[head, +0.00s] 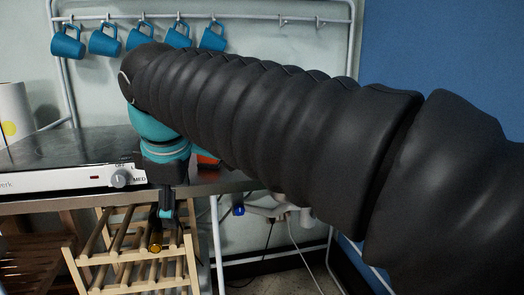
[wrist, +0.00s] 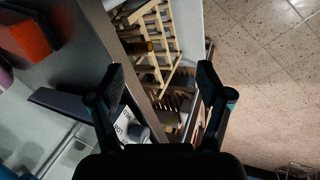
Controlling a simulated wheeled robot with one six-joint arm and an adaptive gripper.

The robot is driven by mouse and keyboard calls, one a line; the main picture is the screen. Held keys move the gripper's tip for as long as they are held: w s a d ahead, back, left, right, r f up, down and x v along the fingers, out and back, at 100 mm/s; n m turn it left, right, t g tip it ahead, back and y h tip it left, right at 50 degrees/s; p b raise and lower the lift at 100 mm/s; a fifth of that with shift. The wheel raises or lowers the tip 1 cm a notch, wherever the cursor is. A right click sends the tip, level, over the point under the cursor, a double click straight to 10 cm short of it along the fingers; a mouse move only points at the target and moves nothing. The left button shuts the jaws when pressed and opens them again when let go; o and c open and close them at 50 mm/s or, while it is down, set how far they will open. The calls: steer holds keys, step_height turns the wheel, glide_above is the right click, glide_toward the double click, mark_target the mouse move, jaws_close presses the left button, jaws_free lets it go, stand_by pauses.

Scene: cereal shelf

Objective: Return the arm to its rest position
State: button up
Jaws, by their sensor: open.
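My arm (head: 260,110), in a black ribbed sleeve, reaches from the right edge across the middle of the head view. My gripper (head: 165,212) hangs below its teal wrist, pointing down in front of the counter edge and the wooden rack. In the wrist view my gripper (wrist: 162,75) has its two fingers spread wide with nothing between them. The sleeve hides much of the counter and wall behind it.
A white-fronted hot plate (head: 75,180) with a knob sits on the counter. A wooden rack (head: 125,270) below holds a dark bottle (head: 156,240). Blue mugs (head: 105,41) hang on a rail. An orange object (wrist: 28,35) is on the counter. Floor (wrist: 265,100) at right is mostly clear.

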steer(key=s+d+f+m, duration=0.3)
steer(key=d+f+m, duration=0.3)
steer(key=d, duration=0.4)
steer(key=s+d+f+m+h, duration=0.1)
steer(key=s+d+f+m, duration=0.3)
steer(key=d, duration=0.6)
steer(key=s+d+f+m+t, duration=0.1)
steer(key=s+d+f+m, duration=0.3)
steer(key=d+f+m, duration=0.4)
steer(key=shift+s+d+f, duration=0.2)
steer(key=shift+d+f, duration=0.5)
steer(key=shift+d, duration=0.25)
